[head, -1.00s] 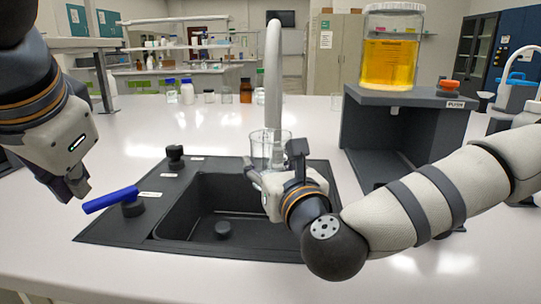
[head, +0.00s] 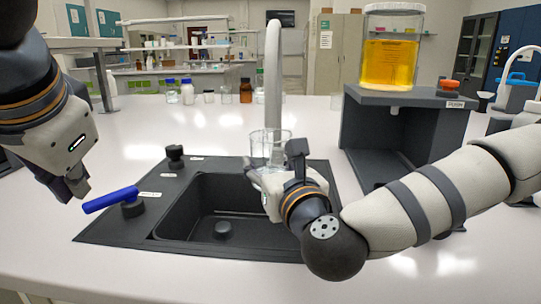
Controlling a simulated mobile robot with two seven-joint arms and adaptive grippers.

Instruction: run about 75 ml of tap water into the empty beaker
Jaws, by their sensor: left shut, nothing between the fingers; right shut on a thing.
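A clear glass beaker (head: 268,147) is held upright by my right gripper (head: 266,176), over the back of the black sink (head: 215,210). The beaker is in line with the tall pale faucet (head: 273,75); whether the spout is over its mouth I cannot tell. No water shows in the beaker. The lever sits on a black base at the sink's left edge and points left.
A dark stand (head: 400,97) at the right carries a jar of yellow liquid (head: 388,62) and an orange-topped knob (head: 448,86). A black knob (head: 175,155) stands behind the lever. Several bottles stand at the back. The white bench is clear at left.

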